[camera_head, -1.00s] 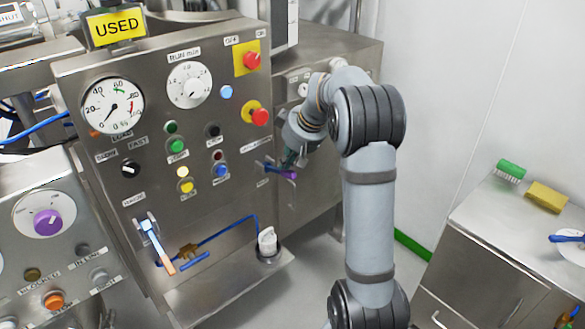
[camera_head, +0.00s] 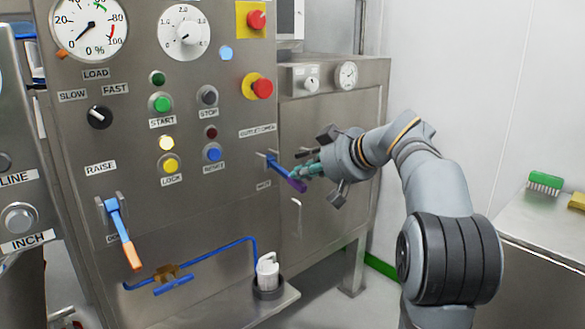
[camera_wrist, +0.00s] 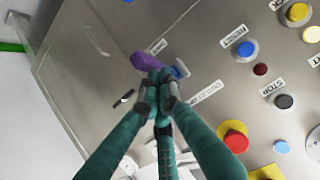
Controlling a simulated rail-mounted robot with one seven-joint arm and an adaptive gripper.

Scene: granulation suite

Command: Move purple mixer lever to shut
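The purple mixer lever (camera_head: 297,184) has a blue shaft and a purple tip. In the head view it juts from the panel, slanting down to the right, between an OUTLET OPEN label (camera_head: 257,131) above and a small label (camera_head: 263,185) below, likely SHUT. My gripper (camera_head: 305,168) is at the lever from the right. In the wrist view, the purple lever (camera_wrist: 147,62) lies just beyond my gripper (camera_wrist: 157,88), whose green fingers are bunched together with dark tips. The tips overlap the lever in view and hide part of it. I cannot tell whether they grip it.
Another blue lever with an orange tip (camera_head: 122,235) is at the panel's left. Red emergency buttons (camera_head: 262,88) and several coloured buttons sit above and left of the purple lever. A blue pipe with a valve (camera_head: 170,280) runs below. Floor to the right is open.

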